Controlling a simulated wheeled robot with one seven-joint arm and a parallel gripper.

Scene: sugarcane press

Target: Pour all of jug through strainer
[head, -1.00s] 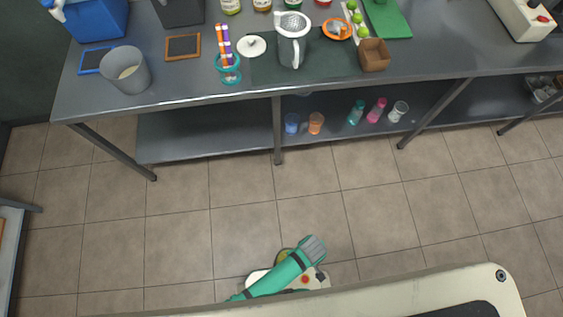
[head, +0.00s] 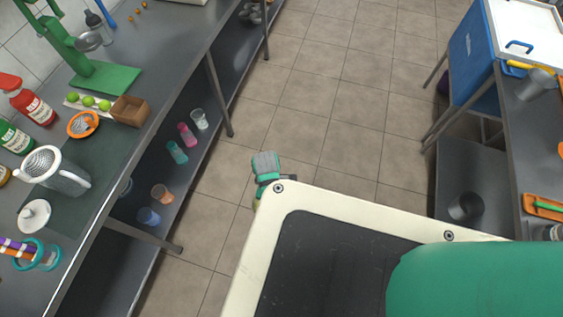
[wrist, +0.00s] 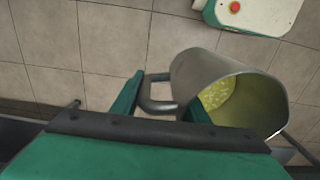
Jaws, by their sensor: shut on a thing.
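The jug (wrist: 205,75) is a grey metal vessel with a side handle, in the wrist view. Its wide mouth opens toward the lower right and shows yellow-green, frothy liquid (wrist: 217,95) inside. My gripper (wrist: 160,92) is shut on the jug's handle and holds it above the tiled floor. The strainer (head: 42,161) is a round perforated bowl in the head view. It sits in the mouth of a grey pitcher (head: 68,182) with a handle, standing on a dark mat at left. The jug and my fingertips cannot be made out in the head view.
The left counter also holds a white lid (head: 34,215), an orange strainer-like piece (head: 83,124), a brown box (head: 130,110) and a green press (head: 100,75).

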